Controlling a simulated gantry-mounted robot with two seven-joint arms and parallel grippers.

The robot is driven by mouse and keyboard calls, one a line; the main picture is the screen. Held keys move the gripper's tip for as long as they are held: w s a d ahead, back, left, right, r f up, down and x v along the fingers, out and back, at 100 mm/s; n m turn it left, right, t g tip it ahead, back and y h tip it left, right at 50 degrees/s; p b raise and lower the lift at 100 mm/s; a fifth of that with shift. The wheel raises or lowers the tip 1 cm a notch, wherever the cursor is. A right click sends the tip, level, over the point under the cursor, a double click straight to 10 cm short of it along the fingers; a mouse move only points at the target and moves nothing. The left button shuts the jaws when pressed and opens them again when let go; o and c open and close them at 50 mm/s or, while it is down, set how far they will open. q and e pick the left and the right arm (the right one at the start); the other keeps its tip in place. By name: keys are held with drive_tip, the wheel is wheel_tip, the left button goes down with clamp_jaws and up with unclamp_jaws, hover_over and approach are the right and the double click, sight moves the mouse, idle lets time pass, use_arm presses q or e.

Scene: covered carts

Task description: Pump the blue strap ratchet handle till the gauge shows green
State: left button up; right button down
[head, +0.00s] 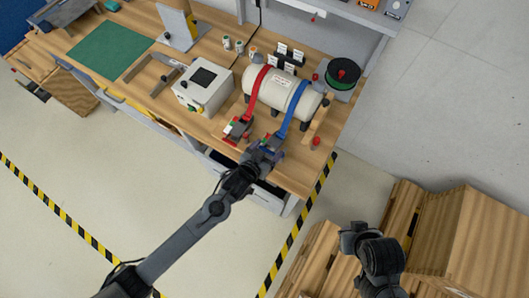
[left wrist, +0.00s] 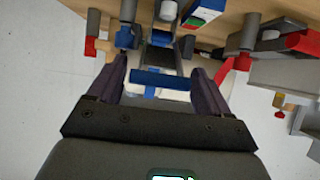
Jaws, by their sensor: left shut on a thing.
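The white tank (head: 285,95) lies on the bench with a blue strap (head: 297,103) and a red strap (head: 258,88) over it. My left gripper (head: 264,154) is at the blue strap's ratchet at the bench front. In the left wrist view, the blue handle bar (left wrist: 160,78) lies between the fingers of my left gripper (left wrist: 161,84), which is shut on it. A blue box with a white, green and red face (left wrist: 200,12), perhaps the gauge, shows at the top; its reading is unclear. My right gripper (head: 353,238) is low at right; its jaws are unclear.
The red ratchet (head: 238,128) sits just left of the blue one. A grey box (head: 203,90), a green mat (head: 108,50) and a black spool (head: 342,74) are on the bench. Wooden crates (head: 440,235) stand at lower right. The floor in front is clear.

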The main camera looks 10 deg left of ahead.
sight(274, 142)
use_arm(q)
drive_tip(key=r+g+p, duration=0.1)
drive_tip(key=p, duration=0.2)
drive_tip(key=w+r+g+p, duration=0.1)
drive_tip(key=p, duration=0.1)
drive_tip(key=shift+w+d+r+y+p, duration=0.1)
drive_tip(key=shift+w+d+y+p, duration=0.2)
drive_tip(key=shift+y+p, duration=0.1)
drive_tip(key=shift+w+d+r+p, duration=0.2)
drive_tip(key=shift+w+r+p, duration=0.2)
drive_tip(key=shift+w, duration=0.1)
drive_tip(key=shift+w+d+r+p, duration=0.25)
drive_tip(key=shift+w+r, duration=0.15)
drive_tip(key=shift+w, duration=0.2)
drive_tip(key=shift+w+d+r+p, duration=0.1)
drive_tip(key=shift+w+d+r, duration=0.2)
drive_tip(key=shift+w, duration=0.25)
drive_tip(key=shift+r, duration=0.15)
drive_tip(key=o, duration=1.4)
drive_tip(key=shift+w, duration=0.15)
drive_tip(key=shift+s, duration=0.2)
